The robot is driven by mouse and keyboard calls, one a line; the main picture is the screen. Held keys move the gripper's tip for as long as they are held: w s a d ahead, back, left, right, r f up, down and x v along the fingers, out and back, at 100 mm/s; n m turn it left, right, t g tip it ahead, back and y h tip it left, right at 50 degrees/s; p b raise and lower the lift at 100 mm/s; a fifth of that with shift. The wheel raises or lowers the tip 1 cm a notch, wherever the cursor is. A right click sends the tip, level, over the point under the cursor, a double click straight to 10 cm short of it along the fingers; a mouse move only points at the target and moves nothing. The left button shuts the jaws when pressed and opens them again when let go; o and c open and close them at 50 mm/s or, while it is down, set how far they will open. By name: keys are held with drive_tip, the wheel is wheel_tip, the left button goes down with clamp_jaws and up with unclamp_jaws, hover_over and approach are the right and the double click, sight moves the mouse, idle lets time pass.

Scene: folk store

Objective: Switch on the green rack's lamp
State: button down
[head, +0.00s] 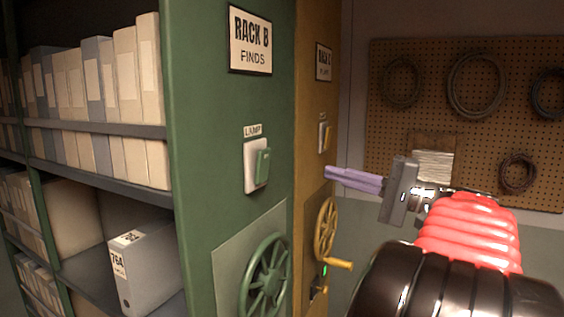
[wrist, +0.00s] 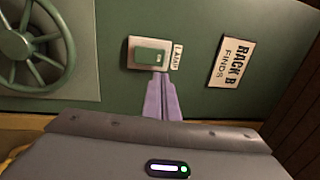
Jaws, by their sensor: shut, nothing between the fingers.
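The green rack (head: 216,137) carries a sign reading "RACK B FINDS" (head: 250,41). Below the sign is a white plate labelled "LAMP" with a green rocker switch (head: 263,167). In the wrist view the green switch (wrist: 149,56) lies just beyond the fingertips. My gripper (head: 328,173) has purple fingers and is shut and empty. In the head view it is to the right of the switch, in front of the yellow rack's side. In the wrist view its fingertips (wrist: 161,74) overlap the plate's lower edge; I cannot tell whether they touch it.
A green handwheel (head: 265,280) is mounted below the switch. The yellow rack (head: 309,124) behind has its own switch (head: 325,137) and a handwheel (head: 325,229) with a protruding handle. A pegboard (head: 527,120) with coils hangs on the back wall. Shelves of binders fill the left.

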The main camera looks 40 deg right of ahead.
sight(267, 155)
drive_tip(key=shift+w, duration=0.15)
drive_tip(key=x, duration=1.3)
drive_tip(key=shift+w+a, duration=0.2)
drive_tip(key=shift+w, duration=0.15)
drive_tip(key=shift+d, duration=0.1)
drive_tip(key=shift+r, duration=0.1)
